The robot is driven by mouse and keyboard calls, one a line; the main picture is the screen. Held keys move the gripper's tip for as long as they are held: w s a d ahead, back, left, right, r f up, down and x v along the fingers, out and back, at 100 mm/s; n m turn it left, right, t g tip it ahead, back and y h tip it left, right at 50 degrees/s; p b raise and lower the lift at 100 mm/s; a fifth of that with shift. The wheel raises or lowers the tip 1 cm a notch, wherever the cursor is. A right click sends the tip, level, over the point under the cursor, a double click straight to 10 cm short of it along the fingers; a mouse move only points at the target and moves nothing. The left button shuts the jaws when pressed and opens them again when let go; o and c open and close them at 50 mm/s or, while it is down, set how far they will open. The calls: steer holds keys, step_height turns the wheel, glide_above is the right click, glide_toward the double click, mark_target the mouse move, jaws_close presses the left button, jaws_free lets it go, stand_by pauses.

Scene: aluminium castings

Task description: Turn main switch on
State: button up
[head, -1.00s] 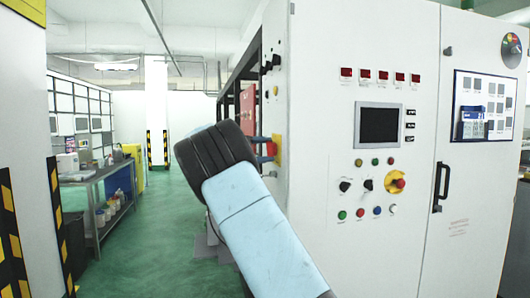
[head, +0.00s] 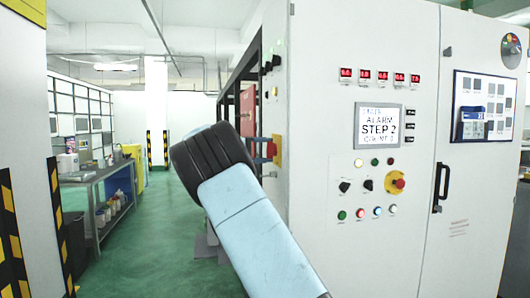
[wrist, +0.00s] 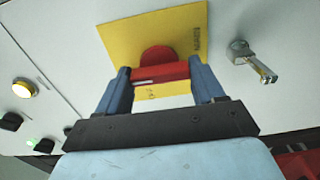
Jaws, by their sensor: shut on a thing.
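The main switch has a red handle (wrist: 160,70) on a yellow plate (wrist: 120,35), on the side face of the white cabinet. In the wrist view my gripper (wrist: 160,88) has its two blue fingers on either side of the red handle and is shut on it. In the head view the yellow plate (head: 277,155) shows at the cabinet's left side, with the gripper's fingers (head: 262,147) reaching it; my arm hides part of this. The cabinet's screen (head: 383,129) is lit and reads "ALARM STEP 2". The red number displays (head: 380,77) are lit.
A key-like metal latch (wrist: 252,60) sticks out beside the yellow plate. A yellow button (wrist: 24,88) and black knobs (wrist: 11,121) are on the same face. A bench (head: 95,175) stands left across the open green floor (head: 155,220).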

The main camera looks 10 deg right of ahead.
steer(key=shift+a+f, duration=0.1)
steer(key=shift+f, duration=0.25)
steer(key=o, duration=0.8)
steer(key=shift+c, duration=0.2)
steer(key=o, duration=0.3)
steer(key=shift+r, duration=0.2)
steer(key=a, duration=1.3)
steer(key=shift+a, duration=0.4)
steer(key=shift+f, duration=0.1)
